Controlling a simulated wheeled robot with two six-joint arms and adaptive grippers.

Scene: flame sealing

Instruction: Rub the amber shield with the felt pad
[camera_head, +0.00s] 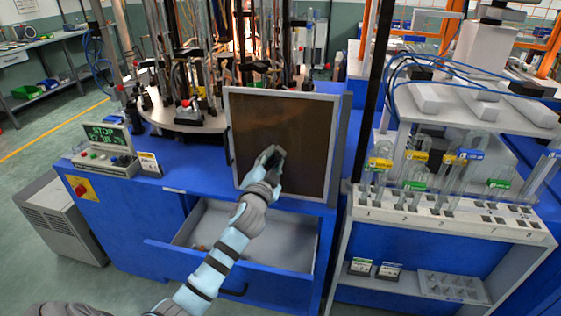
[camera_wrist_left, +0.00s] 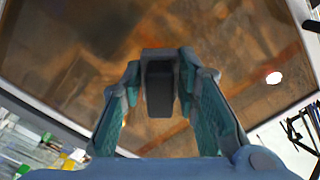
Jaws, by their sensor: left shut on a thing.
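The amber shield (camera_head: 306,125) is a dark brown translucent panel in a light grey frame, upright on the blue machine. It fills most of the left wrist view (camera_wrist_left: 70,60), with blotchy brown patches and one bright spot. My left gripper (camera_head: 272,155) is in front of the shield's lower left part. It is shut on the felt pad (camera_wrist_left: 160,88), a dark block between its fingers, held up to the shield's face. Whether the pad touches the panel I cannot tell. The pad is hard to make out in the head view. My right gripper is not in view.
An open drawer (camera_head: 290,243) juts out below the shield, under my left arm. A control box with a green display (camera_head: 105,138) stands at left. A rack with glass tubes (camera_head: 450,212) stands at right. Burner machinery (camera_head: 190,85) is behind the shield.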

